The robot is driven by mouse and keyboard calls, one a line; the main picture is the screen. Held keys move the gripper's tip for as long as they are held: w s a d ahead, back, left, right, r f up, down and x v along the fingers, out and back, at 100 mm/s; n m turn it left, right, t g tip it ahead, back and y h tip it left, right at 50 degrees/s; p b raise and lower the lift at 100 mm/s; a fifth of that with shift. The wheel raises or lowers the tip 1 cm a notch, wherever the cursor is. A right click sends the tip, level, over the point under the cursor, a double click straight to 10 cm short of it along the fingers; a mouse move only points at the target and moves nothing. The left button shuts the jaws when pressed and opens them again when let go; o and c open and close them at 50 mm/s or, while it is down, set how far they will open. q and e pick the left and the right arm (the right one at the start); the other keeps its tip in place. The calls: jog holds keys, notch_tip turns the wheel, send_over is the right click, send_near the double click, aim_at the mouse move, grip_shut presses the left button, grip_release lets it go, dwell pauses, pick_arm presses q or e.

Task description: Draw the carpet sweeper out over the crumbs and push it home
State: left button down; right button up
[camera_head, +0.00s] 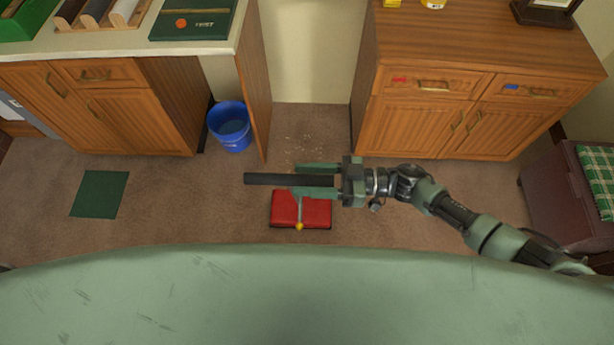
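The carpet sweeper has a red head (316,211) on the brown carpet, with a thin grey stem and a yellow knob at its near side. Its long black handle bar (268,179) lies crosswise above the head. My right gripper (293,180) comes in from the right, with one finger along each long side of the bar; it looks shut on it. The fingers hide part of the stem. Pale crumbs (298,143) are scattered on the carpet just beyond the gripper, in front of the gap between the cabinets. My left gripper is not in view.
A blue bucket (230,127) stands left of the crumbs, by a wooden panel (256,85). Wooden cabinets stand left (120,115) and right (400,125). A green mat (100,194) lies at left. A brown chest (560,195) stands at far right. Open carpet lies between.

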jog(key=shift+d, duration=0.1)
jog(key=shift+d+f, duration=0.15)
jog(key=shift+d, duration=0.15)
jog(key=d+b, duration=0.2)
jog(key=d, duration=0.4)
jog(key=shift+d+b, duration=0.25)
jog(key=shift+b, duration=0.1)
jog(key=shift+d, duration=0.25)
